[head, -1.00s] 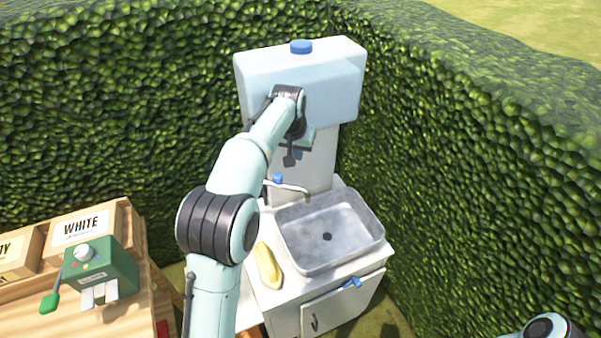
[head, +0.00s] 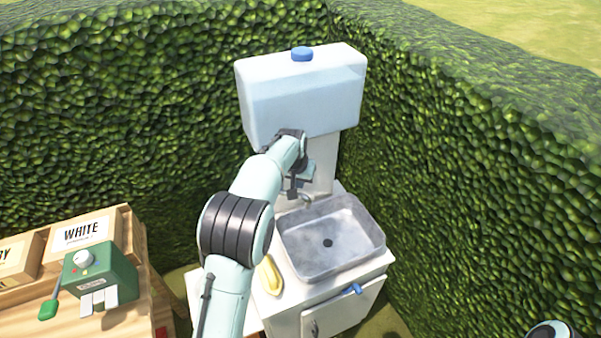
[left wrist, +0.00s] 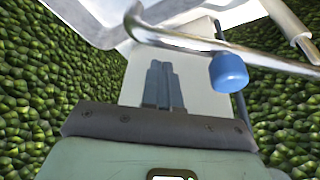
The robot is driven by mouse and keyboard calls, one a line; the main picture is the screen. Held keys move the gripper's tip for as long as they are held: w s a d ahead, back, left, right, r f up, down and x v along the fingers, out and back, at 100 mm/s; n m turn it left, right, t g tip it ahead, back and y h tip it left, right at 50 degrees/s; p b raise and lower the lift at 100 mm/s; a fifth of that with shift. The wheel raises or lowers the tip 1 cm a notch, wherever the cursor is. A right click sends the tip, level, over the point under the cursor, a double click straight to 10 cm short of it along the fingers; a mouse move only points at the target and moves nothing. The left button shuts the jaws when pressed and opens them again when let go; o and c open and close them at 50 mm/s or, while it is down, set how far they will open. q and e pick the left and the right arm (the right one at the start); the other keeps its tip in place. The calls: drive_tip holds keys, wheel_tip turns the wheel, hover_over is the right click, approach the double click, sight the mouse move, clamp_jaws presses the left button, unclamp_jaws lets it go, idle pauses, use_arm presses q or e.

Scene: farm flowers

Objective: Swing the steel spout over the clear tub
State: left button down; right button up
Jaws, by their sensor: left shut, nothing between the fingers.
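The steel spout (head: 308,198) shows only in part in the head view, at the back left of the tub; my left gripper hides the rest. In the left wrist view the spout (left wrist: 195,43) is a bent pipe with a blue knob (left wrist: 229,71), its curved end near the tub's rim. The clear tub (head: 350,262) is a greyish see-through basin set in the white counter; its wall (left wrist: 82,15) shows at the top of the left wrist view. My left gripper (head: 293,190) is shut and empty, close beside the spout; its fingers (left wrist: 163,84) are together. Contact cannot be told.
A water tank (head: 305,95) with a blue cap stands above the counter. A yellow object (head: 269,275) lies left of the tub. A green device (head: 100,272) and a box marked WHITE (head: 85,235) stand on the wooden bench at left. Hedges (head: 480,170) close in behind and at right.

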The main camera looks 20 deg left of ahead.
use_arm(q)
drive_tip(key=shift+s+d+f, duration=0.1)
drive_tip(key=shift+s, duration=0.6)
drive_tip(key=shift+s, duration=0.1)
drive_tip(key=shift+s+d+f, duration=0.1)
drive_tip(key=shift+s, duration=0.2)
drive_tip(key=s+a+m+h+b, duration=0.2)
drive_tip(key=s+m+b, duration=0.5)
drive_tip(key=s, duration=0.6)
drive_tip(key=s+a+m+g+h, duration=0.2)
drive_tip(key=s+a+m+g, duration=0.1)
drive_tip(key=s+a+m, duration=0.7)
drive_tip(key=s+a, duration=0.1)
drive_tip(key=a, duration=0.3)
drive_tip(key=shift+s+a+r, duration=0.2)
drive_tip(key=shift+s+a, duration=0.05)
drive_tip(key=shift+s, duration=0.05)
use_arm(e)
drive_tip(key=s+f+g, duration=0.1)
drive_tip(key=s+f, duration=0.6)
drive_tip(key=f, duration=0.1)
drive_tip(key=shift+s+f, duration=0.3)
drive_tip(key=shift+f, duration=0.1)
